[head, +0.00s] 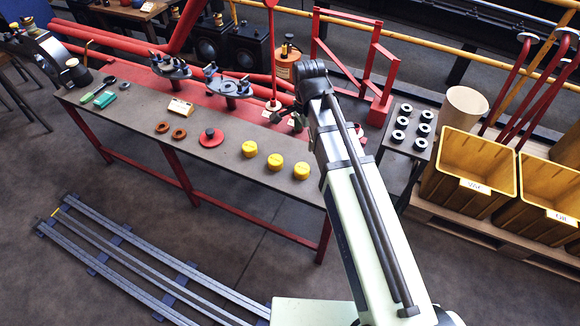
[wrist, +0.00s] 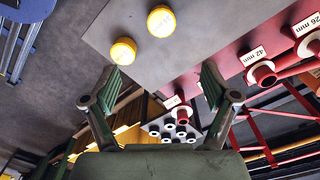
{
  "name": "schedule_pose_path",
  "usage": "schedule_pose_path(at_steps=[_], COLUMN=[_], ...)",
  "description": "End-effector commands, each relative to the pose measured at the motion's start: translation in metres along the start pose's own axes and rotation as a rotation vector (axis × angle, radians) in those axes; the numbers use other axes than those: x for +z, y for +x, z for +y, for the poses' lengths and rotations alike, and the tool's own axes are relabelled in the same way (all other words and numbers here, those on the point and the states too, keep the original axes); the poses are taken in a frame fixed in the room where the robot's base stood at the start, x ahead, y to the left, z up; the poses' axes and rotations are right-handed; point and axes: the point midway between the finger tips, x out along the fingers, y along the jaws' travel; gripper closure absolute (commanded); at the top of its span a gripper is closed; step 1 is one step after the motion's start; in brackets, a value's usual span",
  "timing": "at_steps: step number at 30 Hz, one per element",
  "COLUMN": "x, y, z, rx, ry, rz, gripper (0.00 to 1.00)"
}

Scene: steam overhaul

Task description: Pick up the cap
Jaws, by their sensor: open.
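Three round yellow caps stand in a slanting row on the workbench in the head view: a left cap (head: 249,148), a middle cap (head: 275,162) and a right cap (head: 301,171). Two of the yellow caps, an upper one (wrist: 161,21) and a lower one (wrist: 123,50), show in the wrist view, with faint markings on top. My gripper (wrist: 162,85) is open, with nothing between its fingers. The caps lie beyond its fingertips, toward the top of the wrist view. In the head view my arm hides most of the gripper.
The workbench (head: 215,155) also holds a red disc with a knob (head: 210,137), copper-coloured rings (head: 179,134) and valve parts (head: 231,88). Yellow bins (head: 470,165) and a stand with dark rings (head: 398,136) are at right.

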Motion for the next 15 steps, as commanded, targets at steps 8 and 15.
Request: schedule_pose_path(at_steps=[8, 15], x=[0.001, 0.001], y=[0.028, 0.071], z=[0.0, 0.0], rx=[0.002, 0.002], ry=[0.018, 0.017], rz=[0.0, -0.001], gripper=[0.14, 0.14])
